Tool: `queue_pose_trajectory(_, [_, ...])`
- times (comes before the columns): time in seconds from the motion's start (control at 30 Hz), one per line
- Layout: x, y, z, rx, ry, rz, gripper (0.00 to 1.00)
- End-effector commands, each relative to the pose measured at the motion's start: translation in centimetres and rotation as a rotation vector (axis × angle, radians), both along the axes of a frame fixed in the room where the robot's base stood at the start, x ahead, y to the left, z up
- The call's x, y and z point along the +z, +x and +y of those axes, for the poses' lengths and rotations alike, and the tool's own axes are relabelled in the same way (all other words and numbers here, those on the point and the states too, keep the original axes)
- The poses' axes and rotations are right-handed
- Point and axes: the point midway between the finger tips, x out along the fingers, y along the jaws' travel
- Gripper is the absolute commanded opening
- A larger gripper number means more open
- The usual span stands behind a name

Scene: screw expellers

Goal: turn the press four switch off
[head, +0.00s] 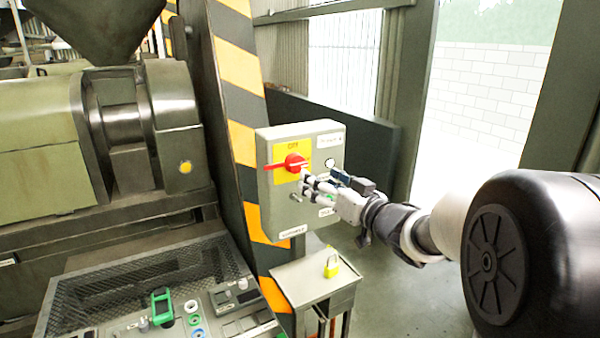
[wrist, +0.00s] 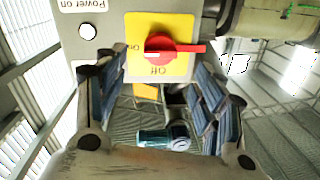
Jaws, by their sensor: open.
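The switch (head: 293,162) is a red rotary handle on a yellow plate on the front of a grey box (head: 272,220). The plate reads OFF at its top in the head view. In the wrist view the red handle (wrist: 172,48) lies horizontal, with its white mark toward the word On, and the OFF lettering appears upside down below it. My gripper (head: 308,187) is open and empty, close to the box just below and right of the handle. In the wrist view its fingers (wrist: 160,75) stand apart on both sides below the handle; contact cannot be told.
A white round button or lamp (head: 329,163) sits right of the switch on the box. A small stand (head: 300,284) below holds a yellow padlock (head: 331,263). A striped post (head: 236,60) rises behind the box.

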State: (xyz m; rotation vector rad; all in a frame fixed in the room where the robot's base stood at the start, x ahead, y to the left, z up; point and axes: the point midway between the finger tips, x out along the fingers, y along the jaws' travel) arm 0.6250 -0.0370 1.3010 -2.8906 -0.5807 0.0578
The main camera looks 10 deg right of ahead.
Motion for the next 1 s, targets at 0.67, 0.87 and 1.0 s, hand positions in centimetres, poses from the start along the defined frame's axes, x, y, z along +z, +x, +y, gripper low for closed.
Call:
queue_pose_trajectory(0.67, [0.0, 8.3, 3.5, -0.001, -0.001, -0.001, 0.63])
queue_pose_trajectory(0.87, [0.1, 8.3, 3.5, -0.001, -0.001, -0.001, 0.63])
queue_pose_trajectory(1.0, [0.1, 8.3, 3.5, -0.001, -0.001, -0.001, 0.54])
